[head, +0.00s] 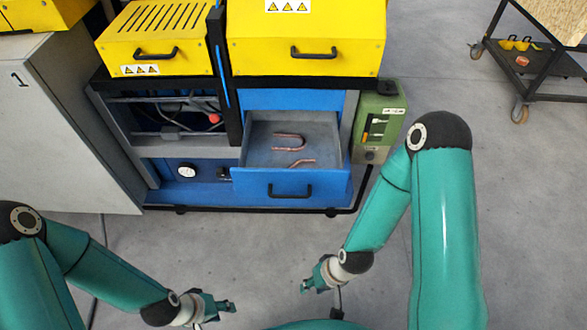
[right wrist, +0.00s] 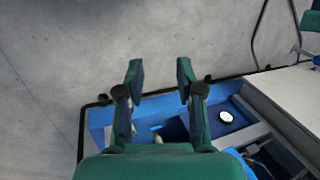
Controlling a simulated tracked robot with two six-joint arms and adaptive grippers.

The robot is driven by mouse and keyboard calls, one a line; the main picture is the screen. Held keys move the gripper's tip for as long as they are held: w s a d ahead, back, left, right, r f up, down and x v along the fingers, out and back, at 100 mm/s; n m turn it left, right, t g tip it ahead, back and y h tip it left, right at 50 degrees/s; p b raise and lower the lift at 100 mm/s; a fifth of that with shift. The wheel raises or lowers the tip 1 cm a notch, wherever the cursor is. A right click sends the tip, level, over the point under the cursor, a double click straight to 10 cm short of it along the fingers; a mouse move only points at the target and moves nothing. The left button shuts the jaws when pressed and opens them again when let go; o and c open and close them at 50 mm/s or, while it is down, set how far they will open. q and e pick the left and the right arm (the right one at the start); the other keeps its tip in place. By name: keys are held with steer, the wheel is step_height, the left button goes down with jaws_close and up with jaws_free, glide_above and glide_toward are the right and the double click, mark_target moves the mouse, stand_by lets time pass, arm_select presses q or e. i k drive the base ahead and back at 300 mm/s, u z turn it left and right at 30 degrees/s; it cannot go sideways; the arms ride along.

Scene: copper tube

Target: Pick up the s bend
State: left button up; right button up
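The s bend (head: 301,163) is a short copper tube with a slight double bend. It lies on the floor of the open grey drawer (head: 335,151), near the drawer's front, in the head view. A copper U-shaped tube (head: 288,136) lies behind it. My right gripper (head: 305,287) is below and in front of the drawer, well apart from the tubes. In the right wrist view its two fingers (right wrist: 160,72) are spread with nothing between them. My left gripper (head: 231,306) is at the bottom of the head view, away from the drawer; its finger opening is too small to judge.
The drawer's blue front with a black handle (head: 289,190) sticks out from the workbench. Yellow machines (head: 306,40) stand on top. A green box (head: 377,122) is right of the drawer, a grey cabinet (head: 60,130) at left, a cart (head: 530,60) at far right. Floor in front is clear.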

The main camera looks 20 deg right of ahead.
mark_target(296, 163)
steer(key=u, duration=0.5)
steer(key=i, duration=0.2)
steer(key=z, duration=2.6)
steer(key=k, duration=0.8)
steer(key=u, duration=0.7)
steer(key=k, duration=0.4)
steer(key=u, duration=1.15)
steer(key=i, duration=1.35)
steer(key=z, duration=0.4)
